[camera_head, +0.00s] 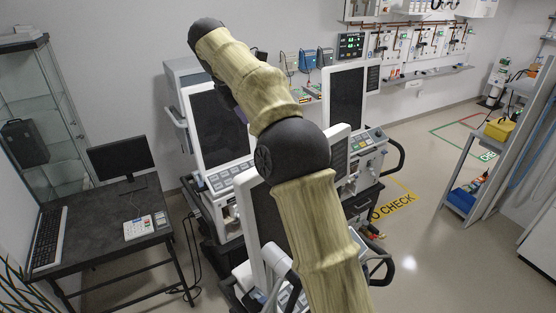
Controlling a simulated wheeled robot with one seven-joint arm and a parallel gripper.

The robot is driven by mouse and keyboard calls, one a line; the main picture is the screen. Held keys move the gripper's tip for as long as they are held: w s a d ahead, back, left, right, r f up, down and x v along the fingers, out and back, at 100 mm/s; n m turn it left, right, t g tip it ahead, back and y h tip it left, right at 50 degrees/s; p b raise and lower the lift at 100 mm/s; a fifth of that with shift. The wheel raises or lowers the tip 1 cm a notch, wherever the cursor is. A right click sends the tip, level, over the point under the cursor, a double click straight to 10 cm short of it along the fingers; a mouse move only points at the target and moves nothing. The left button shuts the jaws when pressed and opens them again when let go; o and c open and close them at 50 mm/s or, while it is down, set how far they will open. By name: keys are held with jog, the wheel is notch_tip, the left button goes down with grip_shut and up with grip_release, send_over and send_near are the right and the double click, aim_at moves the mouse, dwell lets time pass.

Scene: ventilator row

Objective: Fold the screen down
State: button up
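Several ventilators with upright dark screens in white frames stand in a row. The left screen (221,130) is raised above a keyed panel (230,177), and my arm crosses its upper right part. The back right screen (347,97) also stands upright. The nearest screen (264,215) is upright, with much of it hidden behind my arm. I cannot tell which screen the task means. My arm rises from the bottom of the picture and bends at the upper left. My gripper is not visible; the arm's far end goes down behind its own links, near the left screen.
A dark desk (95,235) with a monitor (122,160), keyboard (48,238) and phone (139,228) stands left. A glass cabinet (45,120) is behind it. A shelf unit (468,165) stands right. Floor between the ventilators and shelf is open.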

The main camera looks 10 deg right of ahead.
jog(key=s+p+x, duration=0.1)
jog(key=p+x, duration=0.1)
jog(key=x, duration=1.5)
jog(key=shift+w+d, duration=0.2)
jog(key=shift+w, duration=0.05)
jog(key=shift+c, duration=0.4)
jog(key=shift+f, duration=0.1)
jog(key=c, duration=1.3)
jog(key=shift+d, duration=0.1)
